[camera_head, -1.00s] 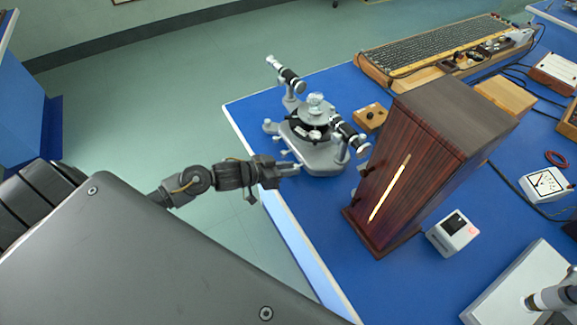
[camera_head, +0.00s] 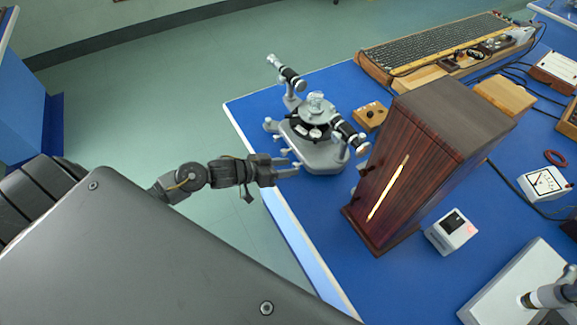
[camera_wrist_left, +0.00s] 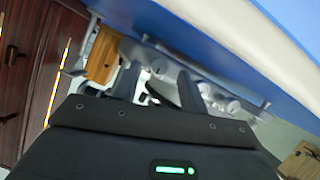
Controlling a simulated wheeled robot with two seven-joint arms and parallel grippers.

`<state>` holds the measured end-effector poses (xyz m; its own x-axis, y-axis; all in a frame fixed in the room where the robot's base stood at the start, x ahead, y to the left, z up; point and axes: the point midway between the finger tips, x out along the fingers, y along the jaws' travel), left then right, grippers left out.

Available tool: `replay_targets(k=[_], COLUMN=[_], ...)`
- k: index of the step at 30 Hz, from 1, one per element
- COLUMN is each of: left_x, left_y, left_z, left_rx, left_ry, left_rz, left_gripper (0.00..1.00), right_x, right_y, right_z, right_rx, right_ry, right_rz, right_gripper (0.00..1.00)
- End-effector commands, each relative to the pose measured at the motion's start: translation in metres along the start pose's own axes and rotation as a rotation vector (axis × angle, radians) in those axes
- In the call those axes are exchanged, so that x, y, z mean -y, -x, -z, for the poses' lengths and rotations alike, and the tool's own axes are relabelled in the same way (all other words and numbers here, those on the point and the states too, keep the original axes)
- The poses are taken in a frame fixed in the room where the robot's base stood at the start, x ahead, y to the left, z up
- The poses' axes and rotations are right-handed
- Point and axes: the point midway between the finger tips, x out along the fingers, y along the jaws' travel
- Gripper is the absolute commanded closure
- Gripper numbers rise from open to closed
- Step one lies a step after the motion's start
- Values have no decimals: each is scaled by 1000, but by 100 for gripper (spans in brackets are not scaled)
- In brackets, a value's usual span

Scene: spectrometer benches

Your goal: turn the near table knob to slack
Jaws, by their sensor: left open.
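The spectrometer (camera_head: 320,155) stands near the left corner of the blue bench, with a grey base, a round table in the middle and two dark-banded tubes. Small silver knobs (camera_head: 283,151) stick out from its near left side; which one is the near table knob I cannot tell for sure. My left gripper (camera_head: 289,166) is open beside these knobs, over the bench's left edge, its fingers pointing at the base. In the left wrist view the open fingers (camera_wrist_left: 157,88) have pale spectrometer parts beyond them, blurred and partly hidden.
A tall dark wooden box (camera_head: 430,150) with a bright slit stands right of the spectrometer. A small wooden block (camera_head: 370,116) with black knobs sits behind it. A white device (camera_head: 452,233) is at the box's right foot. Floor is open left of the bench.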

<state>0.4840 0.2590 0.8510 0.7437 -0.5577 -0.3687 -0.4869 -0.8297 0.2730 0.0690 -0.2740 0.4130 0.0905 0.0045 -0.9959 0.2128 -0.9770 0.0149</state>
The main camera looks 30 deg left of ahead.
Motion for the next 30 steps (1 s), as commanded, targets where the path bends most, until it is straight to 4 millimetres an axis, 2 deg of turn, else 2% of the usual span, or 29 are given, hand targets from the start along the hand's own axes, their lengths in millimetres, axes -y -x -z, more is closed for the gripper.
replay_targets(k=[9, 13, 19, 30], left_x=[0, 0, 0, 0], left_y=[64, 82, 94, 95], left_z=[-3, -2, 0, 0], left_rx=[5, 3, 1, 0], left_ry=[-1, 1, 0, 1], left_rz=[0, 0, -2, -1], left_gripper=[57, 57, 57, 57], right_x=[-2, -2, -2, -1], right_y=[-10, -11, -12, -12], right_z=[-1, -1, -1, -1], right_rx=[0, 0, 0, 0], right_ry=[1, 1, 1, 0], right_rz=[-2, -2, -2, -2], right_gripper=[36, 36, 36, 36])
